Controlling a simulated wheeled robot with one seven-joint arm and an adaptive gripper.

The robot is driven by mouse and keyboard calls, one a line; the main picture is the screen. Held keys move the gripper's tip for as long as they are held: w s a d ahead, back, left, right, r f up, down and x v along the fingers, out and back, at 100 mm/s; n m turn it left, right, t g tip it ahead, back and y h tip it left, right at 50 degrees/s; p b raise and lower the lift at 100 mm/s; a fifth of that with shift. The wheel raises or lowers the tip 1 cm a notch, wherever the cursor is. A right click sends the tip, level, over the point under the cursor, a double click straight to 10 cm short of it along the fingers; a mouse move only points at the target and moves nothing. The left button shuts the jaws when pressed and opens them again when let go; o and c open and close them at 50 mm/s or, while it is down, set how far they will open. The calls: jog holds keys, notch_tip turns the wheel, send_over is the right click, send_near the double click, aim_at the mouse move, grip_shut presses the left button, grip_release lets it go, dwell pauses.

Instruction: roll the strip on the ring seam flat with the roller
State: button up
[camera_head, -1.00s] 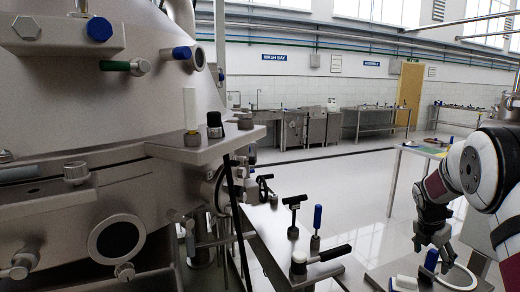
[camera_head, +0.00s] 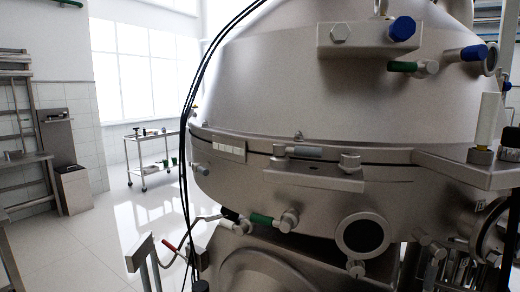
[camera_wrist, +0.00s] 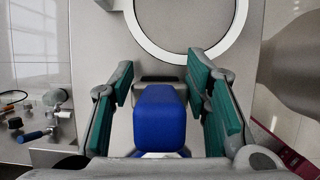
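The pale strip (camera_head: 229,149) lies on the ring seam (camera_head: 262,154) of the large steel separator in the head view. Whether its ends lie flat is too small to tell. In the wrist view, a blue handle (camera_wrist: 160,117), likely the roller's, stands between the green-padded fingers of my gripper (camera_wrist: 164,108). The fingers are open, with gaps on both sides of the handle. A dark block (camera_wrist: 160,84) shows just beyond it; the lower part of the tool is hidden. My gripper is not in the head view now.
A white ring (camera_wrist: 139,30) lies on the grey surface beyond the handle. Other tools (camera_wrist: 45,120) are at the left of the wrist view. Brackets (camera_head: 315,179) and knobs jut out near the seam. A trolley (camera_head: 150,160) stands far left on open floor.

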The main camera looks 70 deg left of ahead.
grip_shut()
notch_tip(320, 180, up, 6)
jog(key=shift+p, duration=0.3)
dwell(0.4)
dwell(0.4)
